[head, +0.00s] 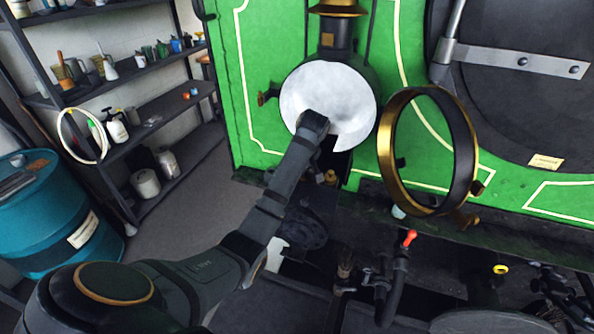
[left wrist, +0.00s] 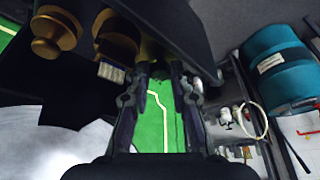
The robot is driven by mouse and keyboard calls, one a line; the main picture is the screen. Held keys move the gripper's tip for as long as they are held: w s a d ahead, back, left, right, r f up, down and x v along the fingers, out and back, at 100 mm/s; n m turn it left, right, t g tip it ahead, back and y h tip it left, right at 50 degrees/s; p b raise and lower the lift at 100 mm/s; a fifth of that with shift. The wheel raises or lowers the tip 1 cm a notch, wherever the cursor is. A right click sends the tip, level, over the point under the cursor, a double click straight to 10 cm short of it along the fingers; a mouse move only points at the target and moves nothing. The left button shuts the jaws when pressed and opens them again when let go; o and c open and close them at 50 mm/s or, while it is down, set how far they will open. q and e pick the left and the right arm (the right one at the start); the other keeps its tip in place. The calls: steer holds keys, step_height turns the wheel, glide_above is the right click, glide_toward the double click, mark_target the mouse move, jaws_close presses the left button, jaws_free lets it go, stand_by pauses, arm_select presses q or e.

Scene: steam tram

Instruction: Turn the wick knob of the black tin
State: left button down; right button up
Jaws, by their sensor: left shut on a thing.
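The black tin (left wrist: 200,25) shows as a dark flat-sided body along the top of the left wrist view. Round brass fittings (left wrist: 55,30) stand beside it at the upper left. My left gripper (left wrist: 160,70) points at the tin, its two fingers close together around a small dark piece (left wrist: 152,50), which seems to be the wick knob. The fingertips and shadow hide most of this piece. In the head view my left arm reaches up across the lower part of the lamp's white disc (head: 325,88), and the fingertips are hidden. My right gripper is not in view.
A brass-rimmed ring (head: 388,150) stands open right of the white disc, on the green tram front (head: 245,60). A red-tipped valve lever (head: 409,238) is below. Shelves (head: 165,120) with cans and a blue drum (head: 40,225) stand left, with clear floor between shelves and tram.

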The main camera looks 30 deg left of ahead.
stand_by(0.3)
arm_select(q)
steer(key=c, duration=1.4)
jaws_free()
steer(key=shift+c, duration=0.2)
